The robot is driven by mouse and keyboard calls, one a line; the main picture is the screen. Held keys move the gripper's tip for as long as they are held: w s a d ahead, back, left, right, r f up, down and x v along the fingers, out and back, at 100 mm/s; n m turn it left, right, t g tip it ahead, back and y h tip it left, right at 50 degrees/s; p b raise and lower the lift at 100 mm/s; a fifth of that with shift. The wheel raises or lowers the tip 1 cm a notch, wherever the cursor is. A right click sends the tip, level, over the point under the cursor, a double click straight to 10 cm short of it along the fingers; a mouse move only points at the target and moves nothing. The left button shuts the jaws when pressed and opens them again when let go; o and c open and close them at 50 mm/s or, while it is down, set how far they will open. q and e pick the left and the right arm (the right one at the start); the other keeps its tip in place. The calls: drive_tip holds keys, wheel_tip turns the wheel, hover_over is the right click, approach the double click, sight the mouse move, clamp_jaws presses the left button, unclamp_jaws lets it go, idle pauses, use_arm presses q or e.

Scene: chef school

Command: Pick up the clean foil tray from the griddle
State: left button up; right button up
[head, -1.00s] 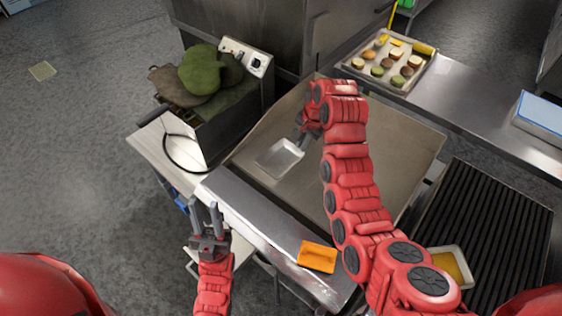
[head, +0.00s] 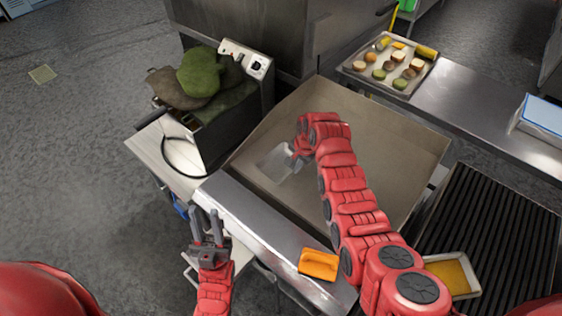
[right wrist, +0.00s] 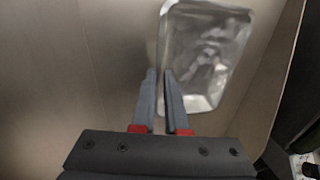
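The foil tray (head: 273,163) is a small silver rectangle over the left part of the wide, flat griddle (head: 385,160). It looks slightly blurred in the head view. In the right wrist view the foil tray (right wrist: 208,45) looks crinkled and empty, lying up and right of the fingers. My right gripper (head: 293,152) is at its right side. In the right wrist view my right gripper (right wrist: 160,75) has its fingers nearly together, with the tray's near left edge between the tips. Whether the tray touches the griddle is unclear. My left gripper (head: 206,222) is open and empty in front of the griddle.
A ridged grill (head: 490,235) and a tray with yellow contents (head: 452,274) are at the right. An orange object (head: 318,264) lies on the front ledge. A fryer (head: 240,105) with green mitts (head: 205,72) stands left. A food tray (head: 392,66) is behind.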

drive_tip(key=shift+x, duration=1)
clamp_jaws()
drive_tip(key=shift+r, duration=0.1)
idle(1.0)
